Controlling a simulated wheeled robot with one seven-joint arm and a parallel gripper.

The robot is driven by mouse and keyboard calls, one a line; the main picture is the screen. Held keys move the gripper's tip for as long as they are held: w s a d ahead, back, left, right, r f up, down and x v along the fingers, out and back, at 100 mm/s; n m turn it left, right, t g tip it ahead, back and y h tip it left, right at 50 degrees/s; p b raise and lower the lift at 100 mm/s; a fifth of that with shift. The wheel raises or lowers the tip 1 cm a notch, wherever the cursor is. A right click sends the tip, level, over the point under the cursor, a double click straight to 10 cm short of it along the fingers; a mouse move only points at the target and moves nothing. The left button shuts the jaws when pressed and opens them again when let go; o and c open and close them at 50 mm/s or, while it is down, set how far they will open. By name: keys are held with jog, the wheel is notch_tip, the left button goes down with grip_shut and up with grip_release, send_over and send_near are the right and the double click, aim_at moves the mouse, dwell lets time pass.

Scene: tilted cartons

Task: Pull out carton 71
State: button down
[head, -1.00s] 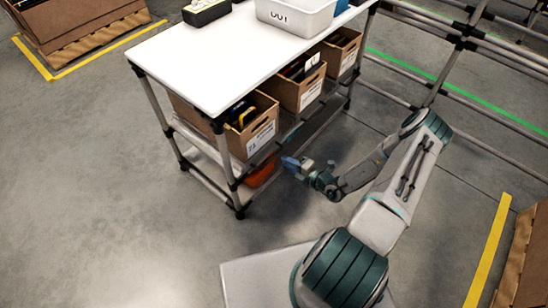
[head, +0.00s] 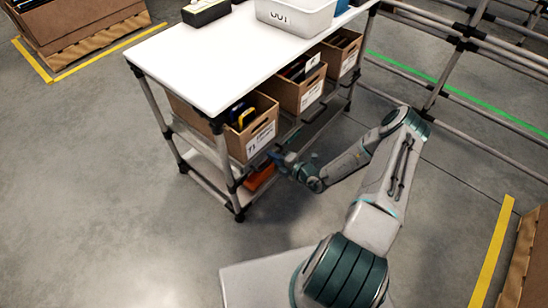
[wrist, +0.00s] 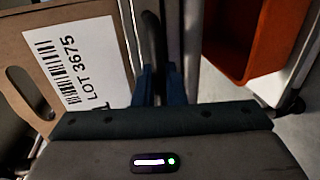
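Carton 71 (head: 235,128) is a brown open-top box at the near left end of the tilted upper shelf. Its white label (head: 260,138) faces outward, and items stick out of its top. In the wrist view, the carton front (wrist: 30,60) fills the left side, with an oval hand hole and a label reading LOT 3675. My gripper (head: 277,157) is low in front of this carton, at the shelf edge.
Two more cartons (head: 300,92) (head: 342,55) stand farther along the shelf. An orange-red bin (head: 260,178) sits below, also at upper right in the wrist view (wrist: 240,40). A white tabletop (head: 215,60) overhangs the cartons. Floor in front is clear.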

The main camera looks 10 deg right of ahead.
jog(key=f+v, duration=0.3)
jog(key=v, duration=1.2)
jog(key=s+f+p+v, duration=0.1)
jog(key=f+v, duration=0.2)
jog(key=v, duration=1.3)
jog(key=shift+s+d+f+p, duration=0.2)
jog(key=shift+s+d+p, duration=0.15)
jog(key=shift+d, duration=0.2)
jog(key=c, duration=1.6)
grip_release()
jog(key=p+v, duration=0.1)
jog(key=v, duration=1.2)
jog(key=shift+s+d, duration=0.25)
jog(key=shift+s, duration=0.05)
